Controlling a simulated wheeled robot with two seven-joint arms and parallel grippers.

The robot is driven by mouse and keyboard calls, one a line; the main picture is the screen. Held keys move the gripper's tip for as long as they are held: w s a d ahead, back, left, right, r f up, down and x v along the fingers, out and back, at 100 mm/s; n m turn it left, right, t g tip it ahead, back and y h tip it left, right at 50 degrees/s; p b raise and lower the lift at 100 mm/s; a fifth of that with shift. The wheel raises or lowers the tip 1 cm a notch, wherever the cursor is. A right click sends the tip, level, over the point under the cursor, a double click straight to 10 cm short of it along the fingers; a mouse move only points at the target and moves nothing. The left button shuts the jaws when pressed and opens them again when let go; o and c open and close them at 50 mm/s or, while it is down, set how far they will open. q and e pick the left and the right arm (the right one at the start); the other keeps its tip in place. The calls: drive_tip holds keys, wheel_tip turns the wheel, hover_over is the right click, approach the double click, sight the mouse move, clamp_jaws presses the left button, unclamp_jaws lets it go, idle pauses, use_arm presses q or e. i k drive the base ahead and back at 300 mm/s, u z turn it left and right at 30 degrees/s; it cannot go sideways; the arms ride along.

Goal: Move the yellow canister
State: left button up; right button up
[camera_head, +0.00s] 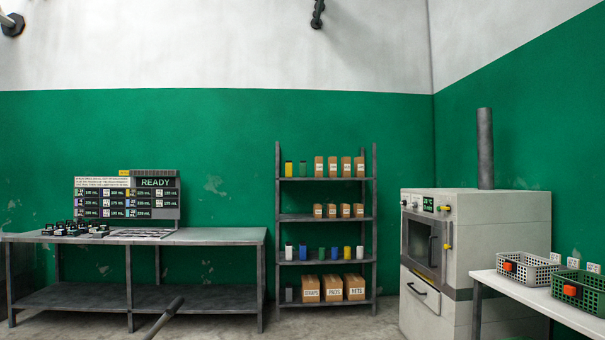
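A yellow canister (289,168) with a dark cap stands upright at the left end of the top shelf of the rack. Neither of my grippers can be made out in the head view.
The metal rack (278,230) also holds boxes and other coloured canisters. A workbench (230,236) with a READY panel (154,183) stands left, a grey oven (500,240) right. A white table (540,297) with two baskets is at far right. Floor before the rack looks clear.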

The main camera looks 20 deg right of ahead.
sight(289, 164)
drive_tip(key=z, duration=1.95)
drive_tip(key=i, duration=2.25)
drive_tip(key=u, duration=1.9)
drive_tip(key=i, duration=4.85)
drive_tip(key=z, duration=0.05)
